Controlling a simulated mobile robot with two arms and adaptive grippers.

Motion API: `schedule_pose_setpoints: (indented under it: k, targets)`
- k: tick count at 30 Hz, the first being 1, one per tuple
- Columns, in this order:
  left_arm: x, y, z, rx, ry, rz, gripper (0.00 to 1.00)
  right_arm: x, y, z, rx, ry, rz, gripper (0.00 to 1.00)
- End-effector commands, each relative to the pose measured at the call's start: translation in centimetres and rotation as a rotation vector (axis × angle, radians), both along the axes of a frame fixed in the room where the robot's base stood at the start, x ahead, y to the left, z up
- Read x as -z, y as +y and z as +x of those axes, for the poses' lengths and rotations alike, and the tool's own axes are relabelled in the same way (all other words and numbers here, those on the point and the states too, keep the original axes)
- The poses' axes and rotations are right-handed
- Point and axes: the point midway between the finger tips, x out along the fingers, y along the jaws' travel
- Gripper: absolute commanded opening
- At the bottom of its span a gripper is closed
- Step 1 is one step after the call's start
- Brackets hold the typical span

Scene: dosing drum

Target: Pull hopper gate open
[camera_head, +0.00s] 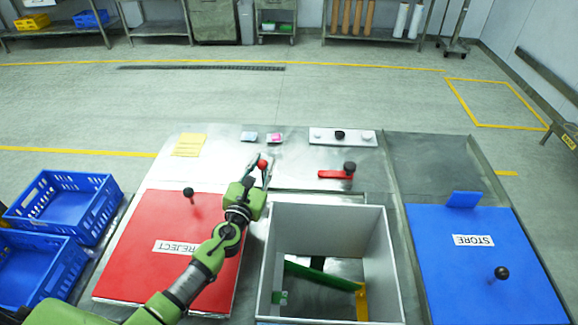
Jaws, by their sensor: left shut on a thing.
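My left gripper (260,171) is shut on a small red ball knob (262,164) on the steel table, just behind the left rear corner of the open grey hopper box (330,214). The gripper hides the knob's stem and whatever it joins. Inside the hopper, a green slanted bar (318,279) and a yellow strip (361,300) show at the bottom. I cannot tell which part is the gate. My right gripper is not in view.
A red REJECT lid (137,252) with a black knob lies left, under my arm. A blue STORE lid (463,273) lies right. Blue crates (62,204) stand far left.

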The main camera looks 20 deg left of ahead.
Motion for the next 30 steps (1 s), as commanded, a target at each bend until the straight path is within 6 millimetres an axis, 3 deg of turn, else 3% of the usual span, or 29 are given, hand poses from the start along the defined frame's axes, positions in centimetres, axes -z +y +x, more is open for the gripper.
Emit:
schedule_pose_setpoints:
  k: [1,5,14,15,17,30]
  targets:
    - [0.3,1.0,-0.2,-0.001,0.001,0.002,0.00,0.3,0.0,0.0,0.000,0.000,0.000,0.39]
    - [0.2,2.2,-0.5,0.000,0.002,-0.002,0.00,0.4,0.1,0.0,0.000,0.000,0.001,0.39]
    - [0.1,2.5,-0.5,-0.003,0.003,-0.002,0.00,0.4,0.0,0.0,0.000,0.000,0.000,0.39]
    - [0.1,2.5,-0.5,-0.004,0.002,-0.002,0.24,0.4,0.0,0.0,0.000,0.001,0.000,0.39]
    - [0.1,2.5,-0.5,-0.004,0.002,-0.002,0.39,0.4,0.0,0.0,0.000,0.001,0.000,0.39]
    - [0.0,2.2,-1.1,0.003,0.001,-0.003,0.39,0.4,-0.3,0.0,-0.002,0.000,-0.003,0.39]
